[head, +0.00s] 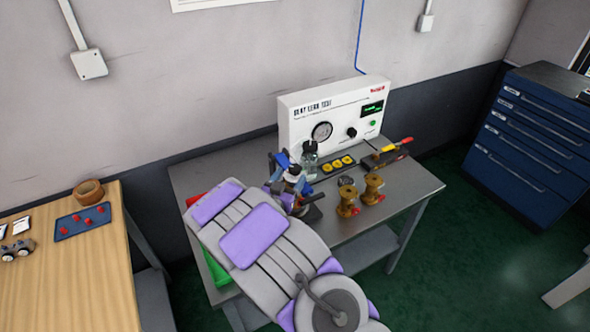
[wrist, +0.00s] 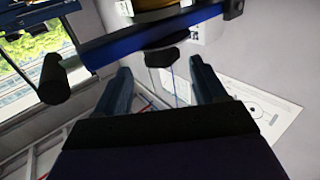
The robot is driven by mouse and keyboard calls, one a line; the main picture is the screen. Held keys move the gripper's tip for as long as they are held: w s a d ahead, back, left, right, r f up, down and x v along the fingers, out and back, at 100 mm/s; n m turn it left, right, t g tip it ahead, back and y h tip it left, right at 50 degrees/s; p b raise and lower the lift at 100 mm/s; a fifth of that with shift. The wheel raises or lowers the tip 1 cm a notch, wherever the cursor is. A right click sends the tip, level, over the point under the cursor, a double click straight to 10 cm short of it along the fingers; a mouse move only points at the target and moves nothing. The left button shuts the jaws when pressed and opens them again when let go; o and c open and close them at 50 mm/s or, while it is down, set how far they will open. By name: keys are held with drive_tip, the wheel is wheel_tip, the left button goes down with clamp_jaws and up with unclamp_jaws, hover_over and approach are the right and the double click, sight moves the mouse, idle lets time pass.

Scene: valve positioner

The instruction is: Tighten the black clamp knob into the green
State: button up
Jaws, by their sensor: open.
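In the wrist view, my gripper (wrist: 160,72) is open, with one blue-grey finger on each side. A small black knob (wrist: 163,59) shows between and just beyond the fingertips, under a blue bar (wrist: 150,36). I cannot tell whether a finger touches it. A black cylinder end (wrist: 54,80) hangs at the bar's left. In the head view, a blue clamp-like fixture (head: 281,160) stands on the grey bench, at the far end of my arm. My arm hides its lower part, and the knob cannot be made out there. No green mark shows on the knob.
A white test box (head: 330,98) with a gauge and green display stands at the back of the grey bench (head: 400,205). A glass jar (head: 310,163), two brass valve bodies (head: 347,196) and a tool with red and yellow handles (head: 390,148) stand nearby. A wooden table (head: 70,280) is left.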

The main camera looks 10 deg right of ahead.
sight(293, 173)
drive_tip(key=x, duration=0.3)
drive_tip(key=shift+w+d+f+b, duration=0.1)
drive_tip(key=shift+w+b, duration=0.15)
drive_tip(key=shift+b, duration=0.05)
drive_tip(key=shift+w+d, duration=0.15)
drive_tip(key=shift+w, duration=0.55)
drive_tip(key=shift+d, duration=0.15)
drive_tip(key=shift+d, duration=0.1)
drive_tip(key=shift+c, duration=0.3)
drive_tip(key=c, duration=0.9)
